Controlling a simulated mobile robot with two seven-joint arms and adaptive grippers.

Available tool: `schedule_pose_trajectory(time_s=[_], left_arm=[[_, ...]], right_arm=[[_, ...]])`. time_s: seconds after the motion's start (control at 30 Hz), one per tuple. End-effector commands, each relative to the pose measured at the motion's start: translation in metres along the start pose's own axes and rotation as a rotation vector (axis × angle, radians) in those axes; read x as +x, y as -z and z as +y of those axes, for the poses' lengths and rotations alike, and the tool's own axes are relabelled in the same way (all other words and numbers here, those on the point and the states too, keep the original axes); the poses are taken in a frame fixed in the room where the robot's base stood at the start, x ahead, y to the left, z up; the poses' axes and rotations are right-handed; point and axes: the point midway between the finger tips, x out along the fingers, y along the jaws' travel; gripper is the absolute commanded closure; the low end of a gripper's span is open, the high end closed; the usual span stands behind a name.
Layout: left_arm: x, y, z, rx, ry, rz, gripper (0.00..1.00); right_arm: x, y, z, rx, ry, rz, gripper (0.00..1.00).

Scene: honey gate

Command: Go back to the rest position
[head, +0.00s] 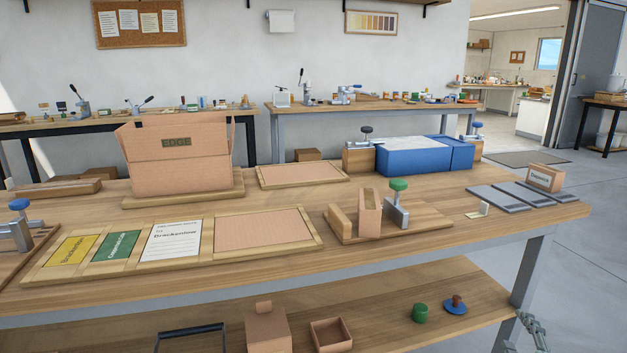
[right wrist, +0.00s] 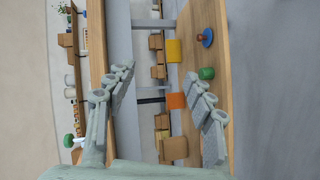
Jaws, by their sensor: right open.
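My right gripper (head: 532,331) shows at the bottom right of the head view, partly cut off by the lower edge. It hangs beside the right end of the workbench (head: 400,262), below the level of its top, near the grey leg. In the right wrist view the two grey fingers of the gripper (right wrist: 166,88) stand wide apart with nothing between them. The bench's wooden lower shelf shows behind them, beyond the fingertips. My left gripper is in neither view.
The bench top bears an open cardboard box (head: 165,168), a blue block (head: 412,157), a green-knobbed clamp (head: 398,207) and a tray with cards (head: 250,253). A green cylinder (head: 420,313) and a blue disc (head: 455,308) lie on the lower shelf. The floor at the right is clear.

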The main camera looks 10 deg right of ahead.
Motion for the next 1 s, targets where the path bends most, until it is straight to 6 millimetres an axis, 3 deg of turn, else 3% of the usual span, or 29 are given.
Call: schedule_pose_trajectory(time_s=[0.03,0.2,0.3,0.4,0.5,0.6,1.0], left_arm=[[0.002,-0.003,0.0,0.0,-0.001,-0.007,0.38],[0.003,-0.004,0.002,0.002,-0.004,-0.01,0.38],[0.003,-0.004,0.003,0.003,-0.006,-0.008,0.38],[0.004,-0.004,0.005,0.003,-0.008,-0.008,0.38],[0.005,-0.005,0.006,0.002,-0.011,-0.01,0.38],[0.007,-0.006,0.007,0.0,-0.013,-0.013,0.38],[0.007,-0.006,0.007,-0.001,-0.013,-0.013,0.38]], right_arm=[[-0.008,0.0,-0.038,0.113,0.095,-0.057,0.46],[-0.055,0.012,-0.158,0.43,0.416,-0.264,0.46],[-0.094,0.03,-0.216,0.562,0.591,-0.377,0.46],[-0.131,0.049,-0.257,0.647,0.734,-0.471,0.46],[-0.161,0.064,-0.282,0.697,0.838,-0.54,0.46],[-0.178,0.072,-0.295,0.719,0.896,-0.58,0.46],[-0.185,0.074,-0.299,0.725,0.916,-0.594,0.46]])
